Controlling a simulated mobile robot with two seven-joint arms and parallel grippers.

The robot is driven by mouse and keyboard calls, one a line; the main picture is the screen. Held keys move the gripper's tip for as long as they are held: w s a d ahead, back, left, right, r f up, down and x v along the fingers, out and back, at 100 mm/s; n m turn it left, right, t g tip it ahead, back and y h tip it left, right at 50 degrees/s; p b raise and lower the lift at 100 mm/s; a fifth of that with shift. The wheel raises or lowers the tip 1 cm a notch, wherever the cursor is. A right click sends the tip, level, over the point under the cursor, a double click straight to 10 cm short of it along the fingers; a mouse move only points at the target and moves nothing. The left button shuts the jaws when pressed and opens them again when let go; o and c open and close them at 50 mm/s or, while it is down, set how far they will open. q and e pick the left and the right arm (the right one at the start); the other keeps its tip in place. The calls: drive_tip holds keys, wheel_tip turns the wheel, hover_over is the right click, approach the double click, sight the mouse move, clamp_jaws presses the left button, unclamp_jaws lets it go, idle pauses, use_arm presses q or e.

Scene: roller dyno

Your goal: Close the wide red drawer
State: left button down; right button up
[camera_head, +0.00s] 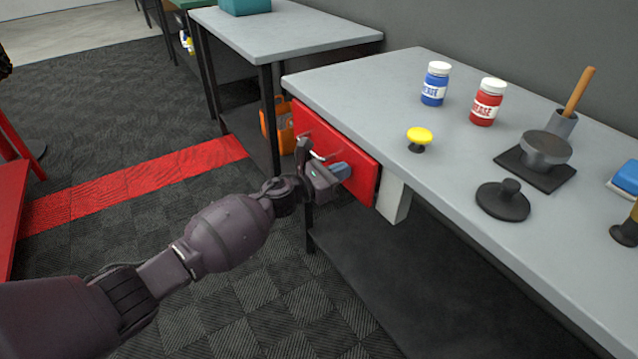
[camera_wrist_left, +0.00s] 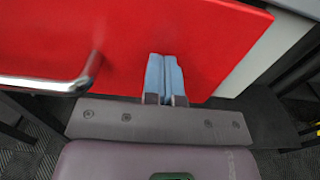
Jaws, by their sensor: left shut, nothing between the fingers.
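The wide red drawer (camera_head: 360,166) is under the grey tabletop in the head view. A pale strip of its side shows behind the front at its right end, so it stands a little open. Its red front also fills the upper part of the left wrist view (camera_wrist_left: 150,35), with a silver bar handle (camera_wrist_left: 45,84) at the left. My left gripper (camera_head: 341,171) is shut and empty, its blue fingertips (camera_wrist_left: 166,75) at the red front, right of the handle. I cannot tell whether they touch it. My right gripper is not in view.
On the grey table (camera_head: 370,85) stand a blue jar (camera_head: 435,84), a red jar (camera_head: 487,102), a yellow knob (camera_head: 419,136) and a black lidded piece (camera_head: 503,200). An orange container (camera_head: 283,126) is beyond the drawer. A lower dark shelf (camera_head: 400,270) runs below the table.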

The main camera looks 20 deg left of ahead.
sight(354, 164)
use_arm(q)
drive_tip(key=x, duration=0.3)
drive_tip(key=shift+w+d+f+b, duration=0.1)
drive_tip(key=shift+d+f+b, duration=0.05)
drive_tip(key=shift+f+b, duration=0.15)
drive_tip(key=shift+w+d+r, duration=0.1)
drive_tip(key=shift+r, duration=0.1)
drive_tip(key=shift+w+r, duration=0.1)
drive_tip(key=shift+r, duration=0.15)
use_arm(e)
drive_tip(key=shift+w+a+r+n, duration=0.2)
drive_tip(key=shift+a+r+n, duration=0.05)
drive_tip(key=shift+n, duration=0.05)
use_arm(q)
drive_tip(key=shift+r, duration=0.15)
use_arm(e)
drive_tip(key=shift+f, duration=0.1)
